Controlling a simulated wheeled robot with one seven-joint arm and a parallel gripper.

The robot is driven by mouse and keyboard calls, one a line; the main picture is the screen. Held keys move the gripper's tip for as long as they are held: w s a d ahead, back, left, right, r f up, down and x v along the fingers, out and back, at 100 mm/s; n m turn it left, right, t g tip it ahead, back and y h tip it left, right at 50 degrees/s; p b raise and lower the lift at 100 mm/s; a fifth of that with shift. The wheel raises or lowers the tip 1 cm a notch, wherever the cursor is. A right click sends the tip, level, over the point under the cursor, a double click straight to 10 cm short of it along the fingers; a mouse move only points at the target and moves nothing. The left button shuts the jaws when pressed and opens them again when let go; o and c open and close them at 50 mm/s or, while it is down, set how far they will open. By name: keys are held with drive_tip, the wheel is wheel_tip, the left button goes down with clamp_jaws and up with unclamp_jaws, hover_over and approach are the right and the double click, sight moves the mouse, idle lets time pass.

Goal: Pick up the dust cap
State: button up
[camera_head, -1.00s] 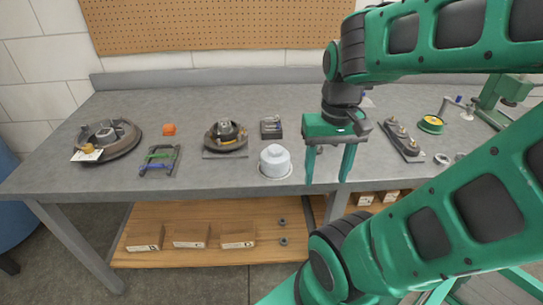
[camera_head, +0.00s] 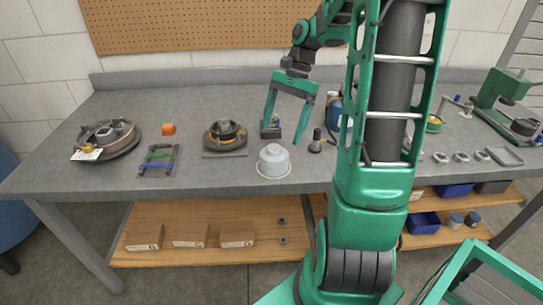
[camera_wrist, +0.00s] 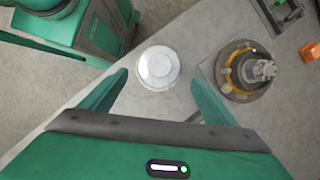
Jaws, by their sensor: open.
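A pale, round, stepped cap (camera_head: 273,158), which I take to be the dust cap, stands near the front edge of the workbench (camera_head: 110,180). In the wrist view the cap (camera_wrist: 158,66) shows from above as a pale disc between my fingertips in the picture. My gripper (camera_head: 281,135) is open and empty, pointing down above the bench, with its fingertips near the cap in the head view. The fingers (camera_wrist: 158,77) do not appear to touch it. How high they are above it is hard to tell.
A hub on a square plate (camera_head: 226,137) stands left of the cap. A dark tray (camera_head: 271,131) lies behind it, and a small dark upright part (camera_head: 316,143) stands right of it. An orange block (camera_head: 168,129) and a large drum (camera_head: 106,138) are farther left.

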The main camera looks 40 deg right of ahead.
sight(276, 145)
drive_tip(key=x, duration=0.5)
drive_tip(key=shift+a+f, duration=0.15)
drive_tip(key=shift+f, duration=0.05)
drive_tip(key=a+f, duration=0.2)
drive_tip(key=f, duration=0.1)
drive_tip(key=shift+s+a+f, duration=0.15)
drive_tip(key=shift+s+a, duration=0.05)
drive_tip(key=shift+s, duration=0.15)
drive_tip(key=shift+a+f, duration=0.2)
drive_tip(key=shift+f, duration=0.35)
drive_tip(key=c, duration=0.9)
